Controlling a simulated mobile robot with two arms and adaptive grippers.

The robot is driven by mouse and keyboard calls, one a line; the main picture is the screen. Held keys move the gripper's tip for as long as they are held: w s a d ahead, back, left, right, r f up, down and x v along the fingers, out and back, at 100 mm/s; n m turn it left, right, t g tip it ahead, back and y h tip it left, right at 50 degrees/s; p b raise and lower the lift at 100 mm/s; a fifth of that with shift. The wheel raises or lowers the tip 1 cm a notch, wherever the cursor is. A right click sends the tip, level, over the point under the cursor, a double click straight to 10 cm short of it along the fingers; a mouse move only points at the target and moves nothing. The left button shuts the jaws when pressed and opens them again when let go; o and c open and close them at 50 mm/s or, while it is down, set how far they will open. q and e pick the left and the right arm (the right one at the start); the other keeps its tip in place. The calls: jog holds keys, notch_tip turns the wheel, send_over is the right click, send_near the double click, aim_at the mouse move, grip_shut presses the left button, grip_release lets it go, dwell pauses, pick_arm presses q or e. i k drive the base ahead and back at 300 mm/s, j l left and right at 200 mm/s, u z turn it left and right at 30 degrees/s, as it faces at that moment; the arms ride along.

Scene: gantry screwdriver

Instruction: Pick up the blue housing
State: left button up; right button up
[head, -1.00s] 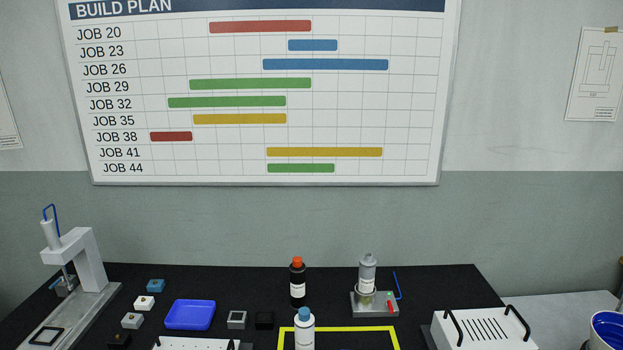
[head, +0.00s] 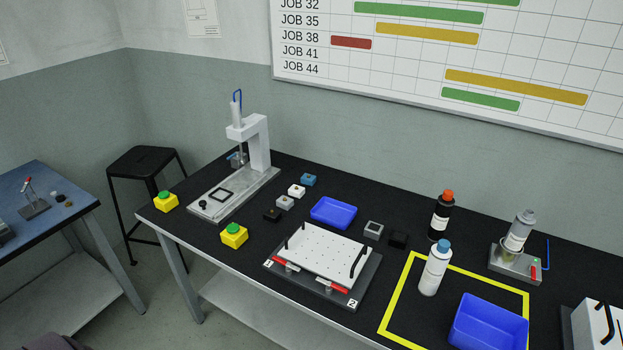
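The blue housing (head: 308,180) is a small blue block with a dark opening on top. It sits on the black work mat, right of the gantry screwdriver (head: 240,150) and behind the white housing (head: 297,191). A grey housing (head: 285,203) and a black housing (head: 272,215) lie in the same row, nearer the front. Neither of my grippers shows in the head view.
A blue tray (head: 334,213) lies to the right of the row, with a perforated white plate (head: 322,256) in front. Two yellow button boxes (head: 234,235) (head: 166,201) stand near the front left edge. Bottles (head: 434,268) (head: 441,215) and a blue bin (head: 488,325) are at right.

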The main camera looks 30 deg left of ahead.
aim_at(310, 181)
jog(key=j+z, duration=0.3)
jog(key=j, duration=0.5)
jog(key=j+z, duration=0.25)
jog(key=j, duration=0.55)
